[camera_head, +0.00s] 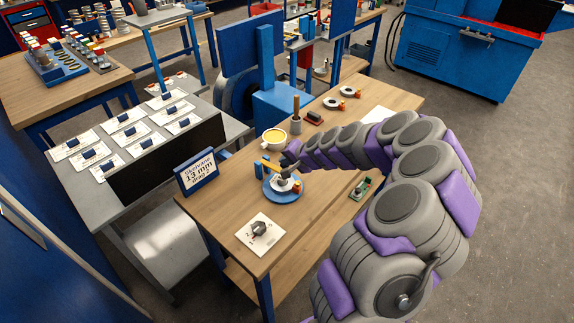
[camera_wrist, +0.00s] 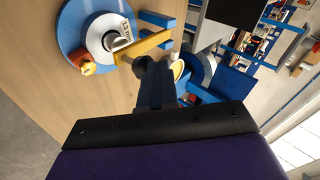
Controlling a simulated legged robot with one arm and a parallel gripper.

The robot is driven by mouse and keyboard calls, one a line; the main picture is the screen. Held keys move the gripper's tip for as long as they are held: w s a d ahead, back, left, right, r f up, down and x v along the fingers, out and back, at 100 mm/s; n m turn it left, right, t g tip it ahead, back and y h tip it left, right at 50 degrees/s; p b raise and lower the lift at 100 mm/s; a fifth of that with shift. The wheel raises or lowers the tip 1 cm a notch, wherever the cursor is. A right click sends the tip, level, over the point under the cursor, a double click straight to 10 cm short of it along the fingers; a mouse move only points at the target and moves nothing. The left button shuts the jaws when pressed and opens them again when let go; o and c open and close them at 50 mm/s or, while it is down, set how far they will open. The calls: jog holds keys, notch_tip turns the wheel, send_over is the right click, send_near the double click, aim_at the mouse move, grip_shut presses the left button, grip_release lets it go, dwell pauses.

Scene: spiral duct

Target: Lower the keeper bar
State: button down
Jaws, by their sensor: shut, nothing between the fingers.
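In the wrist view the bar (camera_wrist: 145,46) spans from a blue post (camera_wrist: 157,20) side toward a metal cylinder (camera_wrist: 114,41) on a white disc marked 13 mm (camera_wrist: 94,30). Its exact tilt is hard to judge. My gripper (camera_head: 290,159) is shut and empty, close beside the bar. In the wrist view its dark fingertips (camera_wrist: 143,66) appear at or just under the bar's edge; I cannot tell whether they touch. An orange knob (camera_wrist: 88,68) sits at the fixture's rim.
A 13 mm sign (camera_head: 198,172), a yellow-filled cup (camera_head: 273,138) and a white card with a knob (camera_head: 260,233) stand around the fixture. A small green device (camera_head: 361,188) lies to the right, near my arm. Bare bench (camera_head: 225,215) shows at the front left.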

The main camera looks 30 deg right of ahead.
jog(key=shift+s+d+f+b, duration=0.3)
jog(key=shift+s+f, duration=0.2)
jog(key=shift+f, duration=0.3)
jog(key=shift+s+d+f+b, duration=0.25)
jog(key=shift+s+f, duration=0.25)
jog(key=shift+f, duration=0.25)
jog(key=shift+s, duration=0.1)
jog(key=p+v, duration=0.2)
jog(key=v, duration=1.5)
jog(key=shift+d+r, duration=0.2)
jog(key=shift+d, duration=0.1)
jog(key=shift+a, duration=0.1)
